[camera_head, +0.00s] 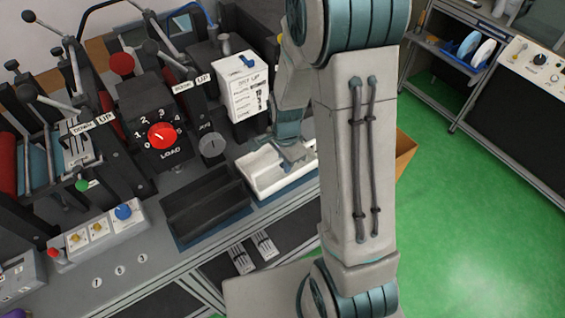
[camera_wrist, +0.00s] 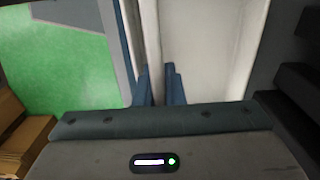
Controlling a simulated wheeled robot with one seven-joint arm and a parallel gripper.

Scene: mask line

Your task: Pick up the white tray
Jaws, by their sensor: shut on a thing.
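The white tray (camera_head: 262,172) lies on the bench beside a black tray, in the middle of the head view. In the wrist view its pale inside (camera_wrist: 205,50) and one side wall fill the upper middle and right. My gripper (camera_wrist: 158,84) is at the tray's side wall, with one blue finger on each side of it, shut on that wall. In the head view my wrist and arm come down over the tray's right part and hide some of it. The fingertips are hard to make out there.
The black tray (camera_head: 205,205) stands close on the left. Machines with levers and a red LOAD dial (camera_head: 162,136) rise behind. A cardboard box (camera_head: 405,150) stands right of my arm. Green floor (camera_head: 480,200) is open at right.

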